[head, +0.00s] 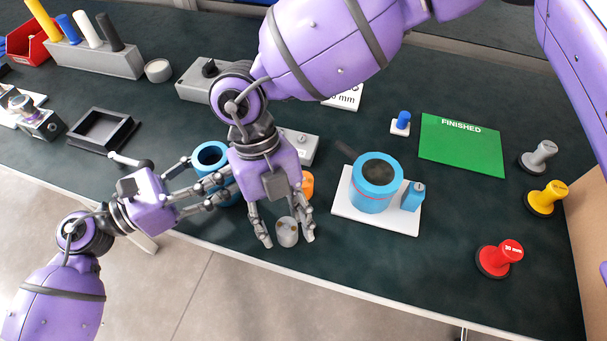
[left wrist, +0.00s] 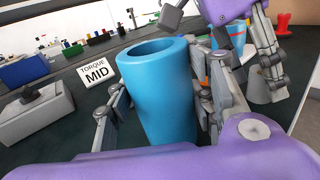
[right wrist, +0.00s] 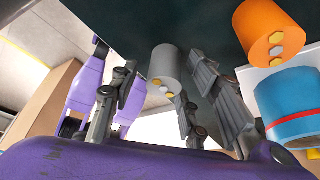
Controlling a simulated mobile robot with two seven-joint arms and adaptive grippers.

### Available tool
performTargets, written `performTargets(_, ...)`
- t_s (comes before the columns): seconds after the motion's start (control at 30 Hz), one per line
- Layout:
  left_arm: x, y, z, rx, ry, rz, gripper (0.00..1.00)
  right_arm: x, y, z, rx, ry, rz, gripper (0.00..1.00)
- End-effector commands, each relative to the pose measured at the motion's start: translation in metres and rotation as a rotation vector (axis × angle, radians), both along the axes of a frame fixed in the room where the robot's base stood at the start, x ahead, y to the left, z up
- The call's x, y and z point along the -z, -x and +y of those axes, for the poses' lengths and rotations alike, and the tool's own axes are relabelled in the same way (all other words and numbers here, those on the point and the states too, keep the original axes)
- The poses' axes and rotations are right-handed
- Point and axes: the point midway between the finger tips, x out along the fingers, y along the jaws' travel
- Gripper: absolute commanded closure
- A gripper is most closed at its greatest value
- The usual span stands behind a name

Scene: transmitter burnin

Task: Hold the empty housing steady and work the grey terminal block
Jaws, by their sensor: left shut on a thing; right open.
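The empty housing (head: 212,154) is a blue hollow cylinder standing upright near the bench's front edge. My left gripper (head: 208,183) is shut around it, and in the left wrist view the fingers lie on both sides of the housing (left wrist: 155,95). The grey terminal block (head: 287,232) is a short grey cylinder right of it on the bench. My right gripper (head: 288,237) is open with a finger on either side of the block. In the right wrist view the block (right wrist: 165,65) shows metal contacts on its end, with gaps to the fingers. Contact cannot be told.
An orange cylinder (head: 307,184) stands just behind the right fingers. A blue assembled unit (head: 376,185) sits on a white plate (head: 345,212) to the right. Grey, yellow and red (head: 500,259) knobbed tools stand farther right. A green FINISHED mat (head: 461,150) is clear.

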Motion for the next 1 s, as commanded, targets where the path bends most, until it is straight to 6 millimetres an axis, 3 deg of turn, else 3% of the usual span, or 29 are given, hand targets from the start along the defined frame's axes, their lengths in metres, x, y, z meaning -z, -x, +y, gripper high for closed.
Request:
performTargets(0.1, 0.000, 0.000, 0.000, 0.000, 0.000, 0.000, 0.88, -0.003, -0.002, 0.001, -0.002, -0.001, -0.007, 0.58)
performTargets(0.43, 0.000, 0.000, 0.000, 0.000, 0.000, 0.000, 0.88, -0.003, -0.002, 0.001, -0.002, -0.001, -0.007, 1.00)
performTargets(0.73, 0.000, 0.000, 0.000, 0.000, 0.000, 0.000, 0.88, -0.011, -0.003, 0.001, -0.001, -0.001, -0.008, 1.00)
performTargets(1.0, 0.000, 0.000, 0.000, 0.000, -0.001, 0.001, 0.88, -0.061, -0.003, 0.001, 0.001, -0.003, -0.010, 1.00)
